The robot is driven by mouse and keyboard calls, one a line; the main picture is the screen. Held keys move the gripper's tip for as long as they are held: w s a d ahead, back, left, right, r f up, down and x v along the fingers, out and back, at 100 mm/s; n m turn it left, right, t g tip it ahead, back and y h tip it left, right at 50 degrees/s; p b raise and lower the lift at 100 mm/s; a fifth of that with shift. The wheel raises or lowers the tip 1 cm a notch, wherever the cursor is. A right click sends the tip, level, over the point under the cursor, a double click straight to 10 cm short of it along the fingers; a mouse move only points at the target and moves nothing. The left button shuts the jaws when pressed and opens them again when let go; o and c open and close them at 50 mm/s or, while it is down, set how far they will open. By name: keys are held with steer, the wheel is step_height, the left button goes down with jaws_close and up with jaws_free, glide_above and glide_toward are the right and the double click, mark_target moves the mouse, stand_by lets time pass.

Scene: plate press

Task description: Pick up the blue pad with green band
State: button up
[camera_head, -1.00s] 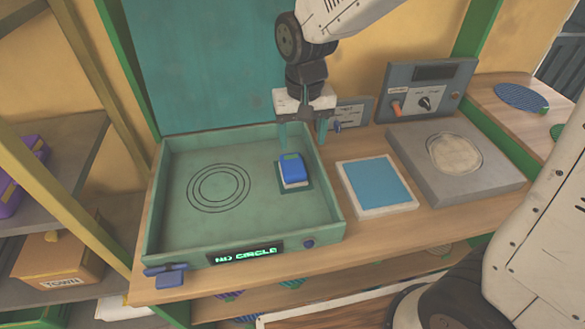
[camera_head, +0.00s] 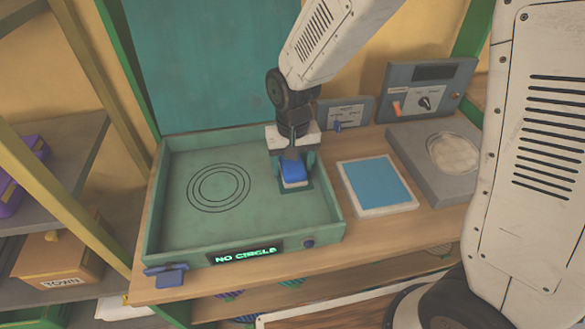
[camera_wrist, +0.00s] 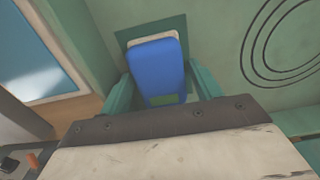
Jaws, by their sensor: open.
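The blue pad (camera_head: 294,171) sits at the right side of the green tray (camera_head: 215,237), on a small dark green square. In the wrist view the blue pad (camera_wrist: 157,70) has a pale layer at its far end and a green band (camera_wrist: 164,99) at its near end. My gripper (camera_head: 294,176) is lowered over the pad. In the wrist view its green fingers (camera_wrist: 160,85) stand open on either side of the pad. Whether they touch it I cannot tell. The pad's rear part is hidden by my gripper in the head view.
The tray has ring markings (camera_head: 218,187) on its floor and a display (camera_head: 245,252) reading "NO CIRCLE". A white-framed blue panel (camera_head: 378,184) lies right of the tray. A grey block with a round recess (camera_head: 452,154) and control boxes (camera_head: 428,90) stand beyond it.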

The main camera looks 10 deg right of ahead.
mark_target(293, 162)
steer(key=c, duration=0.7)
steer(key=shift+c, duration=0.2)
step_height(293, 162, up, 10)
steer(key=shift+r, duration=0.1)
steer(key=o, duration=0.4)
steer(key=shift+c, duration=1.6)
steer(key=shift+w, duration=0.15)
